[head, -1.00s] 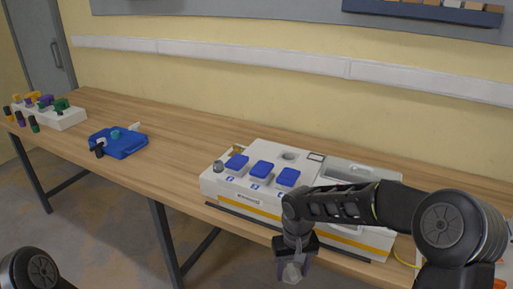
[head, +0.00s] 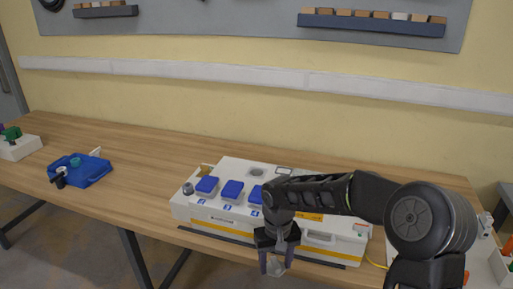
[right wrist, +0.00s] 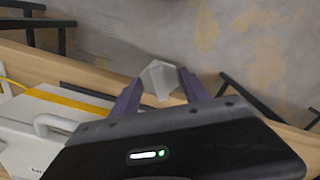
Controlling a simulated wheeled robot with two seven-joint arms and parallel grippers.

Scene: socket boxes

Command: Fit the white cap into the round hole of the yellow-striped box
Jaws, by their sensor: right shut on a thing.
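The yellow-striped white box (head: 190,213) stands near the front edge of the wooden table, with three blue covers on its top. Its round hole (head: 257,172) is in the top towards the back and looks empty. My right gripper (head: 277,265) points down in front of the box, past the table's front edge. It is shut on the pale white cap (head: 276,269), held between the fingertips. In the right wrist view the cap (right wrist: 158,80) sits between the two purple fingers and looks faceted. My left gripper is not in view.
A blue tray (head: 92,172) with small parts lies on the table to the left. A white block with coloured plugs (head: 14,148) is at the far left. My right arm covers part of the box's right half. The table (head: 130,150) behind the blue tray is clear.

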